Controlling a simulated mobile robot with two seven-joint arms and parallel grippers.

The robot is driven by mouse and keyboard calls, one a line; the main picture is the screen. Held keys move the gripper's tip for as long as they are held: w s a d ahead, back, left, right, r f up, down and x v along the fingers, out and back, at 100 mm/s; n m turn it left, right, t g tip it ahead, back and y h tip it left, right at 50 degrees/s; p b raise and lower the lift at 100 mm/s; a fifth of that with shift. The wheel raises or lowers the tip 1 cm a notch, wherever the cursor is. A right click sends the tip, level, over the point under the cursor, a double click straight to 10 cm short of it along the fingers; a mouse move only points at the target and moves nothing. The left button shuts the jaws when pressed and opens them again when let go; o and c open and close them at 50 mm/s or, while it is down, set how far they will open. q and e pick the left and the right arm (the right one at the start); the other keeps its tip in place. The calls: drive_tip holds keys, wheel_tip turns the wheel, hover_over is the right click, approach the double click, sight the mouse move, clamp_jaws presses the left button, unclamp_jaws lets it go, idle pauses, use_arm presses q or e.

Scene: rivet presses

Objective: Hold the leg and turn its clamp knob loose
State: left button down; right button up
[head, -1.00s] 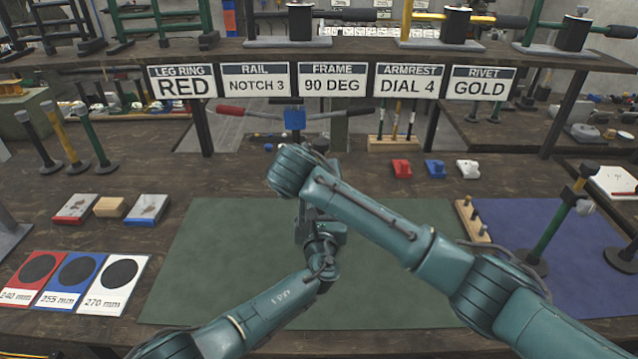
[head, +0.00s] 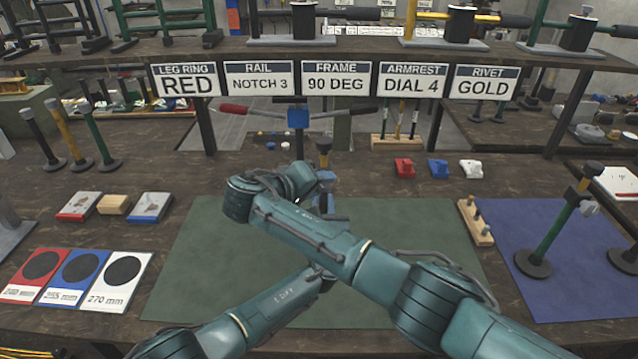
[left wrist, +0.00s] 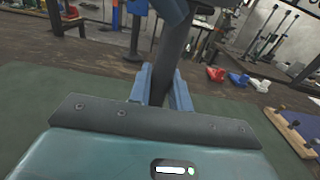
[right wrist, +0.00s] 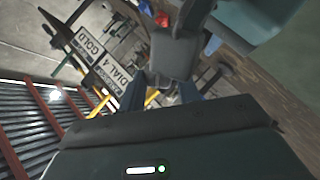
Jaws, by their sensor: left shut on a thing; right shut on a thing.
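The leg is a dark upright post. Its top (head: 323,146) shows in the head view above my right wrist; my arms hide most of the rest. In the left wrist view the leg (left wrist: 173,48) stands between the blue fingers of my left gripper (left wrist: 162,84), which is shut on it. My right gripper (right wrist: 162,88) is shut on the grey clamp knob (right wrist: 172,56) at the leg's side, seen in the right wrist view. In the head view both gripping points are largely hidden by my right forearm and wrist.
A green mat (head: 400,285) lies under my arms, with a blue mat (head: 545,240) to its right. A green leg (head: 556,226) stands there beside a wooden peg block (head: 474,222). Coloured blocks and size cards lie left. A shelf with signs (head: 336,78) crosses the back.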

drive_tip(key=shift+f+h, duration=0.1)
drive_tip(key=shift+h, duration=0.3)
drive_tip(key=shift+n, duration=0.3)
drive_tip(key=o, duration=1)
wheel_tip(320, 180, up, 10)
drive_tip(key=shift+r, duration=0.1)
